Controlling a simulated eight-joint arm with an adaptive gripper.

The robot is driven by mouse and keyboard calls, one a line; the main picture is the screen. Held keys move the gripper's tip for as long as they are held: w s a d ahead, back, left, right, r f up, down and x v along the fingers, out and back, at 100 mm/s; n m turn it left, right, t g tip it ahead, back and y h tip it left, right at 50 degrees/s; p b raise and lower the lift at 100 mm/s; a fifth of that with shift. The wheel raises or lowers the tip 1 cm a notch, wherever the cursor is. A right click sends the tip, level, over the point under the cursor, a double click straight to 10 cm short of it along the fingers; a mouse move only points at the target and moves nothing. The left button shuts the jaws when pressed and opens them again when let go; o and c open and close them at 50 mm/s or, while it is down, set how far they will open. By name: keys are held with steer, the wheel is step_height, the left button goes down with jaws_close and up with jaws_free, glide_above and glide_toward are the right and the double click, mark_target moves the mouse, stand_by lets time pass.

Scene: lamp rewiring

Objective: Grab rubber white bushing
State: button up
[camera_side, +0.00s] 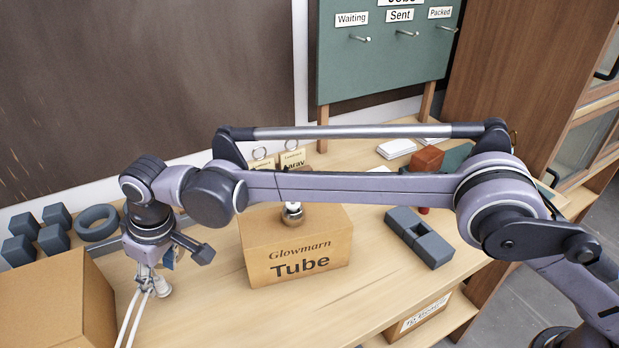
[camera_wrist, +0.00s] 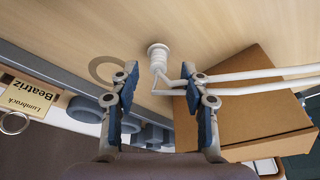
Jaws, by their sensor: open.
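The white bushing (camera_wrist: 158,56) stands on the wooden table in the wrist view, a small ribbed cylinder with a flared rim. In the side view it shows low at the left, just beside my gripper (camera_side: 152,272). In the wrist view my gripper (camera_wrist: 161,72) has its two blue-padded fingers spread apart, and the bushing shows in the gap at the fingertips. No contact with it is visible. Two thin white rods or cords (camera_wrist: 260,82) run in from the right of the wrist view to a bent end just beside the bushing.
A cardboard box (camera_side: 40,310) stands left of my gripper. A box marked "Glowmarn Tube" (camera_side: 295,262) stands to its right, with a bulb-like part (camera_side: 292,213) on top. Grey cubes (camera_side: 55,238) and a grey ring (camera_side: 97,223) lie behind.

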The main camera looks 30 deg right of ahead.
mark_target(159, 280)
steer(key=shift+x, duration=2.5)
steer(key=shift+w, duration=0.2)
steer(key=c, duration=0.9)
